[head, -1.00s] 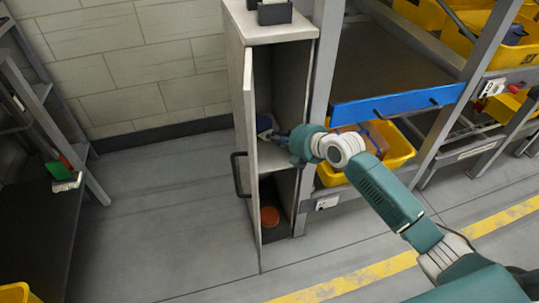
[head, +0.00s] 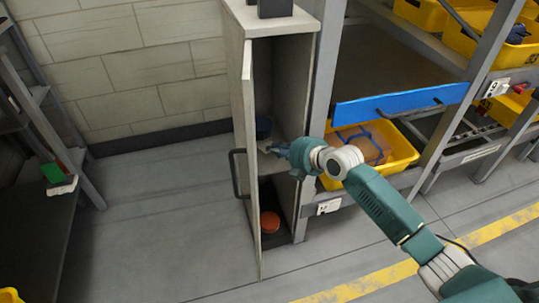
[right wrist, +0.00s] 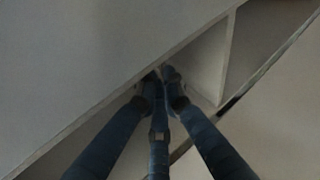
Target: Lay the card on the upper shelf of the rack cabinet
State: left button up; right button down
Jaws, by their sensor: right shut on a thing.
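The rack cabinet (head: 284,25) is narrow and grey, with its door (head: 248,130) swung open toward me. Its upper shelf (head: 272,163) is partly hidden by the door and my arm. My right gripper (head: 272,149) reaches into the opening just above that shelf. In the right wrist view its fingers (right wrist: 162,74) come together at a small thing; I take this to be the card, but it is almost wholly hidden. I cannot tell whether it touches the shelf. My left gripper is not in view.
An orange round thing (head: 269,221) lies in the lower compartment. A yellow bin (head: 405,152) with a brown parcel (head: 362,146) is right of the cabinet.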

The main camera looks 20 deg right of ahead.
jog(key=c, duration=2)
grip_release()
jog(key=shift+c, duration=0.2)
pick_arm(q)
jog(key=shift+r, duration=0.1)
pick_arm(e)
jog(key=shift+s+r, duration=0.1)
